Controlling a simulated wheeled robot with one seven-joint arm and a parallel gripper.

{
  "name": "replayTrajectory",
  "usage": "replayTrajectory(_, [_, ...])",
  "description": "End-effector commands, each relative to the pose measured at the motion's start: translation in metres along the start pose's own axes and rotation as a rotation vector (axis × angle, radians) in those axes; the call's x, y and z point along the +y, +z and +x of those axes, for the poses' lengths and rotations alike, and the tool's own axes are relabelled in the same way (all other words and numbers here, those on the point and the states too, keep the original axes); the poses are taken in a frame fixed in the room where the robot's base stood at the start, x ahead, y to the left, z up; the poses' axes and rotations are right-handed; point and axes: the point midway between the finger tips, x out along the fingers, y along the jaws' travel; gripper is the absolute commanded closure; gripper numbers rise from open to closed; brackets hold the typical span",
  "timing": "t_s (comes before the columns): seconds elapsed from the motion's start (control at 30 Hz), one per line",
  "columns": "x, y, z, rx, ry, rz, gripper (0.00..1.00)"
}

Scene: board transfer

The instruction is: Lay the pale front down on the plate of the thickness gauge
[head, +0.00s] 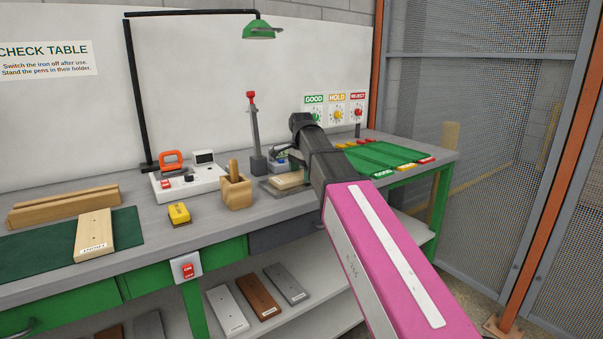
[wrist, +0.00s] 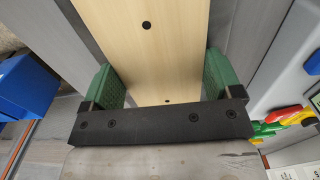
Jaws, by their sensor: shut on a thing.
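The pale front (wrist: 165,50) is a light wooden board with dark holes, held between the green pads of my gripper (wrist: 165,85) in the wrist view. In the head view, my arm reaches over the bench and the pale front (head: 289,180) shows just below the wrist. It is over or on a dark grey plate (head: 268,190) beside a red-topped upright stand (head: 254,130), which looks like the thickness gauge. I cannot tell whether board and plate touch. My fingertips are hidden in the head view.
Another pale labelled board (head: 95,236) lies on a dark green mat (head: 126,226) at the left. A wooden block holder (head: 236,191) and a yellow box (head: 179,213) stand left of the plate. A green board with coloured tags (head: 385,158) lies to the right.

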Motion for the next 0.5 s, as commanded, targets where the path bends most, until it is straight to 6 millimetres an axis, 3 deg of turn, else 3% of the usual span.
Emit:
replayTrajectory(0.03, [0.0,0.0,0.0,0.0,0.0,0.0,0.09])
replayTrajectory(0.07, [0.0,0.0,0.0,0.0,0.0,0.0,0.0])
replayTrajectory(0.33, [0.0,0.0,-0.001,0.0,0.0,0.0,0.0])
replayTrajectory(0.5, [-0.001,0.0,-0.015,0.0,-0.001,0.0,0.0])
